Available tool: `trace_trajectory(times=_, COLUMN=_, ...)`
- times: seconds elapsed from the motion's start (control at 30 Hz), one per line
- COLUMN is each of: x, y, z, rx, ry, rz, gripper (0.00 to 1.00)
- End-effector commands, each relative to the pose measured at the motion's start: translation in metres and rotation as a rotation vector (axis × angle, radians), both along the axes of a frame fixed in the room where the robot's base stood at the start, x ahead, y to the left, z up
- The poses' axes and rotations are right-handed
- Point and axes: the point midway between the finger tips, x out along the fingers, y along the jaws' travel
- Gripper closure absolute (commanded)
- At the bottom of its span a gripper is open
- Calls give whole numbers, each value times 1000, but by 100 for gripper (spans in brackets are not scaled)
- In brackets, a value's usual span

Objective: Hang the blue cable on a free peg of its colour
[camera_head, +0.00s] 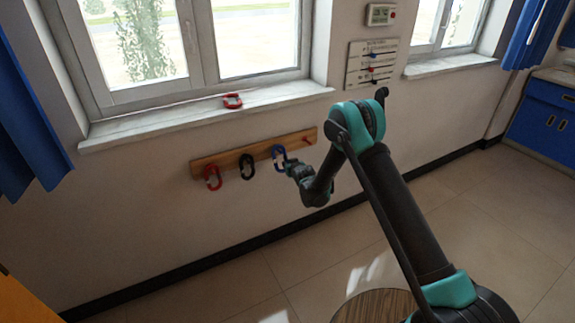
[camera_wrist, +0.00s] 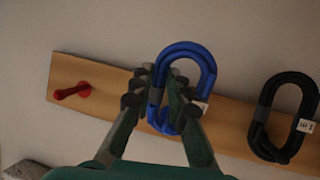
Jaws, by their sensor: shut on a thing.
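The blue cable (camera_head: 279,156) is a coiled loop in front of the wooden peg rail (camera_head: 225,157), right of the black cable (camera_head: 247,166). My gripper (camera_head: 291,166) reaches it from the right. In the wrist view my gripper (camera_wrist: 161,84) is shut on the blue cable (camera_wrist: 204,60), with its fingers on the loop's left side. The loop stands upright, slightly tilted, over the rail (camera_wrist: 115,84). I cannot tell whether a peg passes through it. A bare red peg (camera_wrist: 72,91) shows at the rail's end; it is also in the head view (camera_head: 306,141).
A red cable (camera_head: 212,178) hangs at the rail's left end. Another red cable (camera_head: 232,101) lies on the windowsill (camera_head: 150,124). A sign with coloured marks (camera_head: 371,63) is on the wall. A round wooden top (camera_head: 375,306) stands low near my base.

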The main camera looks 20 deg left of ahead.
Motion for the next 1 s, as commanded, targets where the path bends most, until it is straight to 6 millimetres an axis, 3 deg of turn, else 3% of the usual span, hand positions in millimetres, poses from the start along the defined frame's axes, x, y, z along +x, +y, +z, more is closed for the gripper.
trace_trajectory(times=0.47, x=0, y=0, z=0, rx=0, ry=0, rz=0, gripper=100)
trace_trajectory(times=0.5, x=0, y=0, z=0, rx=0, ry=0, rz=0, gripper=80)
trace_trajectory(times=0.67, x=0, y=0, z=0, rx=0, ry=0, rz=0, gripper=60)
trace_trajectory(times=1.0, x=-2, y=-2, z=1, rx=0, ry=0, rz=0, gripper=60)
